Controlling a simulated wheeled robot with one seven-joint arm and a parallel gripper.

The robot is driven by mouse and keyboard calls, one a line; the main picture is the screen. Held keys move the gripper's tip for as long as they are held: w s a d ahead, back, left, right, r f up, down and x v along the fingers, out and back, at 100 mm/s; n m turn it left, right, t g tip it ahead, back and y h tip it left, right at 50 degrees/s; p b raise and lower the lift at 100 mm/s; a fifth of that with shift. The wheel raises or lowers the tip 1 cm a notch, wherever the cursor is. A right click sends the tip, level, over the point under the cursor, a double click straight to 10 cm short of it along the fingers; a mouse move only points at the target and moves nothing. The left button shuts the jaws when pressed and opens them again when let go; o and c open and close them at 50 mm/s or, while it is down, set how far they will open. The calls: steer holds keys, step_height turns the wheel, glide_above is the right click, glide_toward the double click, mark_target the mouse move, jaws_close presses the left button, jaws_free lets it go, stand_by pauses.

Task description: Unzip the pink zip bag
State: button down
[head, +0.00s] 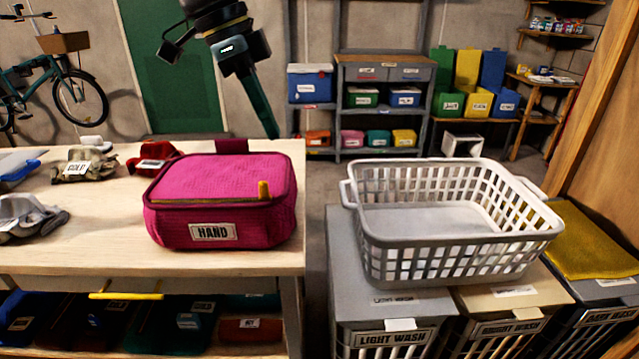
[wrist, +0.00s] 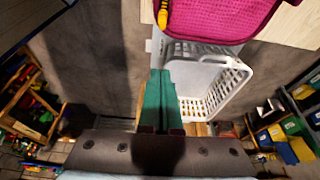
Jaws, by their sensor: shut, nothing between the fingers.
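The pink zip bag (head: 222,205) sits upright near the right end of the wooden table, with a "HAND" label on its front. Its lid lies flat, and a yellow zip line runs along the top front edge. In the wrist view the shut teal fingers (wrist: 160,74) show below the bag (wrist: 225,18) and the yellow pull (wrist: 163,16), touching neither.
The table (head: 100,235) also holds a red cloth item (head: 153,157) and labelled grey garments (head: 85,165) to the left. A white laundry basket (head: 455,248) stands on bins right of the table, across a narrow gap. The tabletop in front of the bag is clear.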

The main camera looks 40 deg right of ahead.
steer(key=f+p, duration=0.1)
steer(key=f, duration=0.2)
steer(key=f+p, duration=0.1)
steer(key=f, duration=0.2)
steer(key=f+p, duration=0.1)
steer(key=f, duration=0.2)
steer(key=shift+s+d, duration=0.2)
steer(key=shift+s, duration=0.1)
steer(key=shift+w+a+f, duration=0.15)
steer(key=shift+w+a, duration=0.2)
steer(key=shift+a, duration=0.1)
steer(key=shift+w+a+f, duration=0.1)
steer(key=shift+w+a, duration=0.15)
steer(key=shift+w, duration=0.05)
steer(key=w+a+b, duration=0.2)
steer(key=w+a, duration=0.2)
steer(key=a, duration=0.1)
steer(key=w+a+b, duration=0.3)
steer(key=w+a, duration=0.1)
steer(key=w+a+b, duration=0.2)
steer(key=w+a, duration=0.2)
steer(key=a, duration=0.1)
steer(key=shift+a, duration=0.3)
